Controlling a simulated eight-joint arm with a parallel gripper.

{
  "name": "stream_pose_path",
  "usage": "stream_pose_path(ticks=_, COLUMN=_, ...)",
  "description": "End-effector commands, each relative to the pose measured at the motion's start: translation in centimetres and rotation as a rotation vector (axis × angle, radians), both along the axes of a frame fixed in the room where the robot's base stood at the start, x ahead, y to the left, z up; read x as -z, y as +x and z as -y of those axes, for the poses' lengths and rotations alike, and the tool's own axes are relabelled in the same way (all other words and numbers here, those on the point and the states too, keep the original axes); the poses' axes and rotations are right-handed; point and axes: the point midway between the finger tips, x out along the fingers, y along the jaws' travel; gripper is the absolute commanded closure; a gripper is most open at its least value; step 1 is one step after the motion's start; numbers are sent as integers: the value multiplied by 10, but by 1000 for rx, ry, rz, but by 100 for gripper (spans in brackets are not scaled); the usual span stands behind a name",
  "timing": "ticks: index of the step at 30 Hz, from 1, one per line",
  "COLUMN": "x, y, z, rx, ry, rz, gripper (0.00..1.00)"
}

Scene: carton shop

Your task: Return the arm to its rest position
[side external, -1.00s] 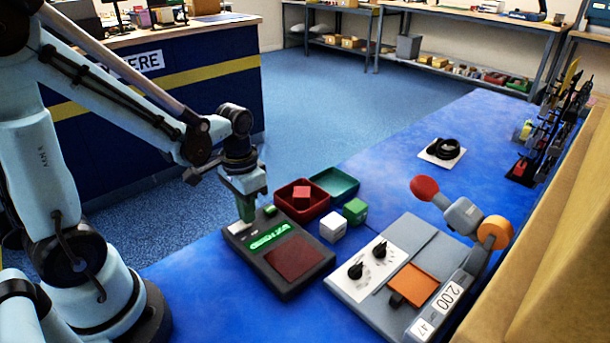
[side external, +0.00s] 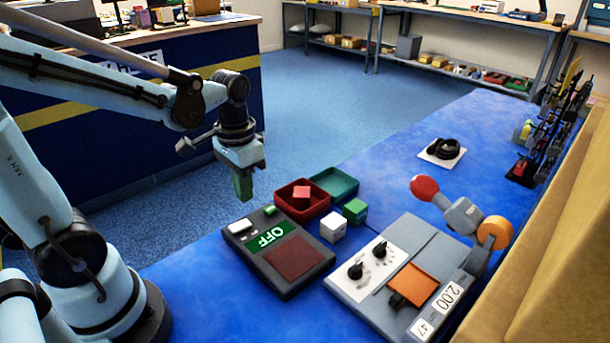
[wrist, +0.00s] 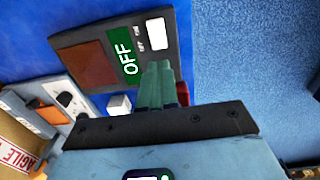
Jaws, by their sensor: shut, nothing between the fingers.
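My gripper (side external: 243,187) has green fingers that are shut with nothing between them. In the side external view it hangs in the air above and behind the dark device with a brown-red plate (side external: 293,258). The device's green display (side external: 272,238) reads OFF, and a white button (side external: 240,226) sits beside it. In the wrist view the closed fingers (wrist: 157,80) point toward the display (wrist: 125,50) and white button (wrist: 155,33), apart from the table.
A red tray (side external: 320,211) holding a red cube (side external: 302,192), a green tray (side external: 335,180), a white cube (side external: 333,226) and a green cube (side external: 355,209) stand nearby. A grey press with a red knob (side external: 424,188) stands right. The far table is mostly clear.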

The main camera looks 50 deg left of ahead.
Motion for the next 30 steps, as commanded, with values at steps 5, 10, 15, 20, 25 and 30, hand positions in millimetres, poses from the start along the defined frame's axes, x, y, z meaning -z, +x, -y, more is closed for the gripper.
stream_pose_path(ticks=5, x=-11, y=0, z=0, rx=0, ry=0, rz=0, gripper=100)
stream_pose_path(ticks=10, x=-13, y=-1, z=0, rx=0, ry=0, rz=0, gripper=100)
stream_pose_path(ticks=15, x=-13, y=0, z=0, rx=0, ry=0, rz=1, gripper=100)
stream_pose_path(ticks=20, x=-16, y=-1, z=5, rx=2, ry=8, rz=49, gripper=100)
stream_pose_path(ticks=25, x=-25, y=-1, z=20, rx=5, ry=25, rz=216, gripper=100)
stream_pose_path(ticks=30, x=-34, y=0, z=36, rx=5, ry=24, rz=414, gripper=100)
